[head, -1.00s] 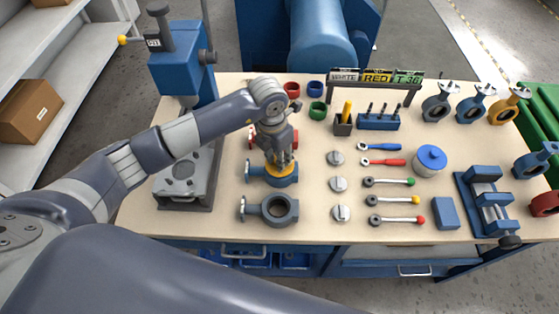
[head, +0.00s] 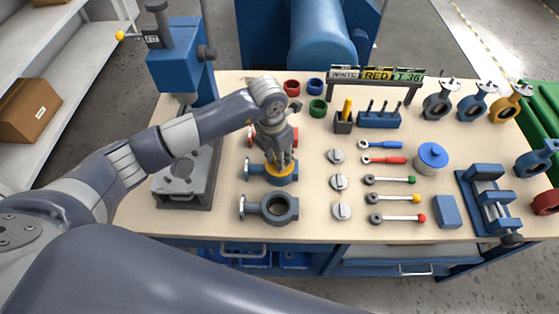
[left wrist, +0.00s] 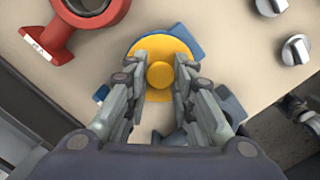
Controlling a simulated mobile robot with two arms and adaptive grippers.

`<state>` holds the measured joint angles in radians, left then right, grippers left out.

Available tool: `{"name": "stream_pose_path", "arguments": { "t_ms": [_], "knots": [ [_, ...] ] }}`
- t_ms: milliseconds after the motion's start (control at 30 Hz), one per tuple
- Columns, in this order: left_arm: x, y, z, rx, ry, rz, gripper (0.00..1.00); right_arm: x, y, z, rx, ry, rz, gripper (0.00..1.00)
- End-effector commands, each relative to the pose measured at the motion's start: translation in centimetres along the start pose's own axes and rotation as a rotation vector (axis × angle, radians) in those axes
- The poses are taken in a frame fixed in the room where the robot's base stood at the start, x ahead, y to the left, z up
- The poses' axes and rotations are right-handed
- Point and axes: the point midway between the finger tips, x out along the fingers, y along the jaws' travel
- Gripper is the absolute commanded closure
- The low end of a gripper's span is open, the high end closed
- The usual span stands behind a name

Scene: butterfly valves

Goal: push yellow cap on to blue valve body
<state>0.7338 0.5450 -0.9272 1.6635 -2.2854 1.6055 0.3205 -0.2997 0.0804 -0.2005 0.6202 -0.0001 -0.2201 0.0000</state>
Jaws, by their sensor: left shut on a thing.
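The yellow cap (head: 280,170) sits on top of the blue valve body (head: 256,172), on the left part of the bench, and looks roughly level. How deep it is seated cannot be told. In the left wrist view the cap (left wrist: 160,45) is a yellow disc with a round knob in its middle. Edges of the blue valve body (left wrist: 187,39) show around it. My left gripper (head: 281,164) points down over the cap. In the left wrist view its fingers (left wrist: 161,68) are shut on the cap, one on each side of the knob. My right gripper is in neither view.
A grey-blue valve body (head: 268,208) lies just in front and a red valve body (head: 257,137) just behind. A blue press (head: 181,60) stands to the left. Grey discs (head: 339,182) and several wrenches (head: 395,199) lie to the right.

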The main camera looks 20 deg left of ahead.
Motion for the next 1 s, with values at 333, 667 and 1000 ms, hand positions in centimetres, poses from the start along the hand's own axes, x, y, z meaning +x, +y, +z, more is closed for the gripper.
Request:
{"name": "stream_pose_path", "arguments": {
  "t_ms": [333, 667, 1000],
  "knots": [
    [0.51, 0.01, -0.07, 0.000, 0.000, 0.000, 0.96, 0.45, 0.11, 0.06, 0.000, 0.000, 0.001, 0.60],
    [0.93, -0.04, -0.21, 0.000, 0.003, -0.001, 0.96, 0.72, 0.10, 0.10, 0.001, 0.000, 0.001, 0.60],
    [0.95, -0.07, -0.26, 0.000, 0.005, -0.002, 0.96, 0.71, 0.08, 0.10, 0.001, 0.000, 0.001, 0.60]
  ]
}}
